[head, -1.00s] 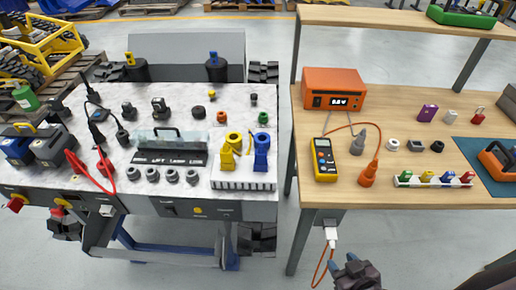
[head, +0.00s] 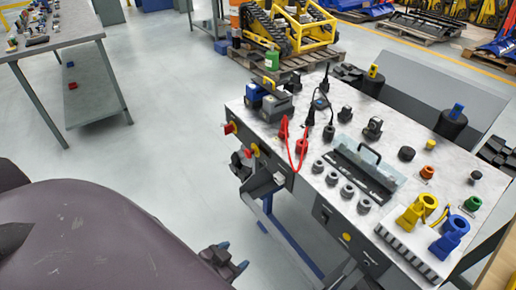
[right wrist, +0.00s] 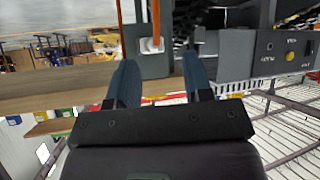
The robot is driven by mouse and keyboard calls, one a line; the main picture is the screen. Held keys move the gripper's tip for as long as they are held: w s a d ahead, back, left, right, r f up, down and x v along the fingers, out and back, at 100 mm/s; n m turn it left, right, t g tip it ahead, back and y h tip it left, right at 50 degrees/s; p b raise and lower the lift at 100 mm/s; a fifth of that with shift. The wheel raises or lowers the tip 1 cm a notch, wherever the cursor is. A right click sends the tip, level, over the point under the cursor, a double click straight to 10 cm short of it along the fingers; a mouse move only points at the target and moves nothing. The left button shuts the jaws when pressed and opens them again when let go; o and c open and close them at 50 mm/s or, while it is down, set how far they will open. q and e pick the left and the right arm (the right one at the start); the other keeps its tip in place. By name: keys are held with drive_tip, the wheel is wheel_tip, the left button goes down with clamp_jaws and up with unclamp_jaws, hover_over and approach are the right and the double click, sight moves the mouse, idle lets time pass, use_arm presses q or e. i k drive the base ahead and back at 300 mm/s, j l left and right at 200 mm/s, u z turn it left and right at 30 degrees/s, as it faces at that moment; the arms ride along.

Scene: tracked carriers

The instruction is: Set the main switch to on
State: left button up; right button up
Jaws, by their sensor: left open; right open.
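My left gripper (head: 232,257) is open and empty, low in the head view, below and in front of that panel. My right gripper (right wrist: 160,80) is open and empty in the right wrist view, facing a dark box with a white plug (right wrist: 151,45).
Red leads (head: 297,150), grey sockets and a clear-covered block (head: 365,172) occupy the carrier top. A blue frame stands under it. A second table (head: 60,48) is at the far left. The floor between (head: 165,110) is clear. A panel with a yellow button (right wrist: 290,55) shows in the right wrist view.

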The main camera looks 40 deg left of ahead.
sight(228, 129)
drive_tip(key=k+l+u, duration=0.1)
drive_tip(key=u, duration=1.35)
